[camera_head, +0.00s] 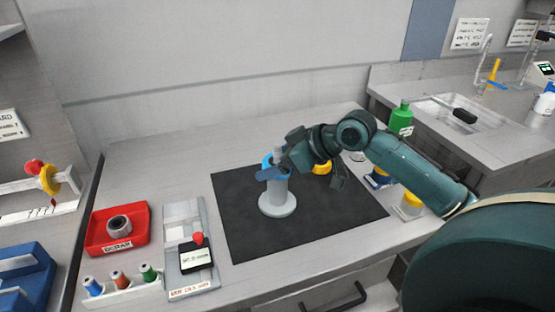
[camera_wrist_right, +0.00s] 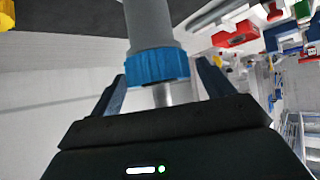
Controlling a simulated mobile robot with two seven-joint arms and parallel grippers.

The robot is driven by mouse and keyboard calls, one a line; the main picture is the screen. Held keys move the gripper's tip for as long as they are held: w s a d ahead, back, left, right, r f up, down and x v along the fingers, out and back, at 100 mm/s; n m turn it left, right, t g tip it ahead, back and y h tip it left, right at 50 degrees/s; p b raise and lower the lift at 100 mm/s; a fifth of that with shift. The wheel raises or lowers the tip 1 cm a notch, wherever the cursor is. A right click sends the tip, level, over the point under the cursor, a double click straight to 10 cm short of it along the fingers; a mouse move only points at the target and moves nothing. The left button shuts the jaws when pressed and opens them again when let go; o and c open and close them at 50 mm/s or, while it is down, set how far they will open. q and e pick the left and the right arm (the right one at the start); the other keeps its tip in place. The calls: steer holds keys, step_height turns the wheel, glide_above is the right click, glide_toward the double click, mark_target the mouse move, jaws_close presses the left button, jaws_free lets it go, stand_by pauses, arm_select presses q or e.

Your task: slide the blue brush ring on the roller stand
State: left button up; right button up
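The roller stand (camera_head: 278,201) is a grey upright post on a round pale base, on the dark mat. The bright blue brush ring (camera_head: 267,160) shows near the top of the post, partly hidden by my right gripper (camera_head: 272,170). In the right wrist view the blue ring (camera_wrist_right: 146,68) sits at the end of the wider grey post, and a thinner pale pin shows beyond it. The fingers of my right gripper (camera_wrist_right: 160,84) stand spread on either side of ring and pin, with a visible gap on the right. My left gripper is out of view.
A yellow ring (camera_head: 322,168) lies on the mat (camera_head: 240,235) behind my right wrist. A red tray (camera_head: 97,238) with a grey ring, a grey panel (camera_head: 186,285) and several small spools stand left. A green bottle (camera_head: 400,118) and jars stand right.

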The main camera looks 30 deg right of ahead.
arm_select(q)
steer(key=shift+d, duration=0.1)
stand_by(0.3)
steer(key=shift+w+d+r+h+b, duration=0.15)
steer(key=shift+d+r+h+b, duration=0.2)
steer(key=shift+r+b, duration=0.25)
arm_select(e)
steer(key=v, duration=1.3)
steer(key=shift+s+d, duration=0.1)
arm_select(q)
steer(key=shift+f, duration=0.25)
